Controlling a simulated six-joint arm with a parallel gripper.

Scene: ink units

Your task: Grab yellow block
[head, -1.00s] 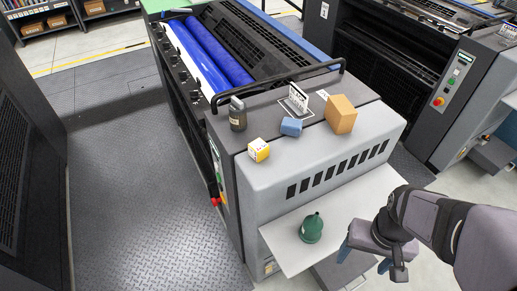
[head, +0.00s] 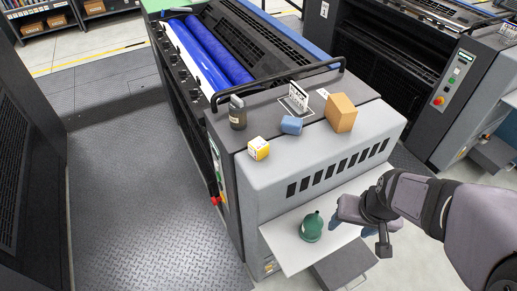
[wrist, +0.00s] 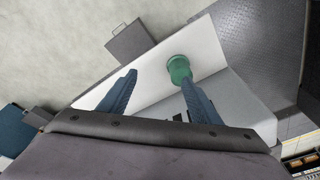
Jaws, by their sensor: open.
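The yellow block (head: 258,148) is a small cube with a white marked side. It sits at the front left edge of the grey machine's top in the head view. My gripper (head: 350,226) is low at the right, over the white shelf, beside the green funnel-like object (head: 311,227) and well away from the yellow block. In the wrist view the two blue fingers of my gripper (wrist: 153,96) are spread apart with nothing between them. The green object (wrist: 179,69) shows near the right finger. The yellow block is not in the wrist view.
On the machine top (head: 262,116) stand a dark bottle (head: 237,113), a blue block (head: 291,125), a tan box (head: 340,113) and a white rack-like piece (head: 298,96). A black rail (head: 280,80) runs behind them. The white shelf (head: 285,241) juts out below the front face.

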